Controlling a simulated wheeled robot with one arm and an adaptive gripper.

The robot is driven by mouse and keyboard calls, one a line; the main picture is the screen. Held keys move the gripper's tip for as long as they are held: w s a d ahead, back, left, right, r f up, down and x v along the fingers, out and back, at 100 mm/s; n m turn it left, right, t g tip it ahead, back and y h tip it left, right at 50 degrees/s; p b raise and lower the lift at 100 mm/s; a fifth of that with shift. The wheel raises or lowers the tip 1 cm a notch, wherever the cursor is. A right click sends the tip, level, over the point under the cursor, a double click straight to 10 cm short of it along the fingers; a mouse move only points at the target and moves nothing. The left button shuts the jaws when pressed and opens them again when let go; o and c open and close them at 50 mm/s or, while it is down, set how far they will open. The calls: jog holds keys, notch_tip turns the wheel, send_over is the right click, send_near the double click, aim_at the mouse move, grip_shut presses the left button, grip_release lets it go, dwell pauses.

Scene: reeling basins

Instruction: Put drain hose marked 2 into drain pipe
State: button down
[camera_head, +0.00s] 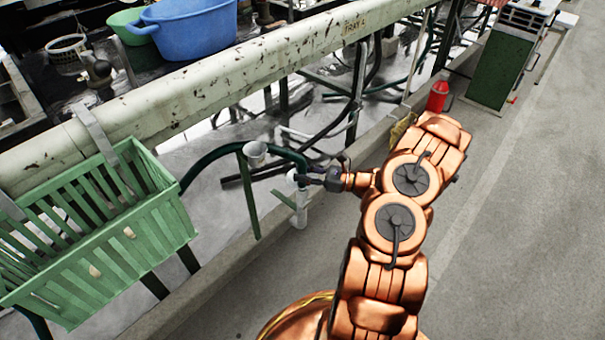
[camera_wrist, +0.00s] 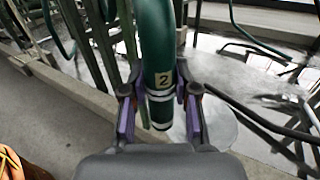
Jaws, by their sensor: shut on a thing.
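The dark green drain hose (camera_head: 215,156) arches from behind the green basket to my gripper (camera_head: 311,177). In the wrist view the hose (camera_wrist: 156,38) carries a tag with a 2. My gripper (camera_wrist: 160,115) is shut around it just above its end, which has a pale band and points down. A white upright drain pipe (camera_head: 300,212) stands directly below my gripper in the head view. The hose end and pipe mouth are partly hidden there, so I cannot tell whether the end is inside. In the wrist view I cannot make out the pipe mouth.
A pale cup-shaped fitting (camera_head: 254,150) stands left of my gripper, near a green post (camera_head: 248,195). A green slatted basket (camera_head: 150,245) hangs from the long worn beam (camera_head: 190,97).

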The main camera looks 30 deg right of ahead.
jog(key=w+d+f+b, duration=0.2)
jog(key=w+d+f, duration=0.1)
jog(key=w+f, duration=0.1)
jog(key=shift+w+b, duration=0.25)
jog(key=shift+b, duration=0.15)
jog(key=shift+f, duration=0.55)
dwell(0.3)
jog(key=c, duration=0.9)
grip_release()
jog(key=shift+r, duration=0.1)
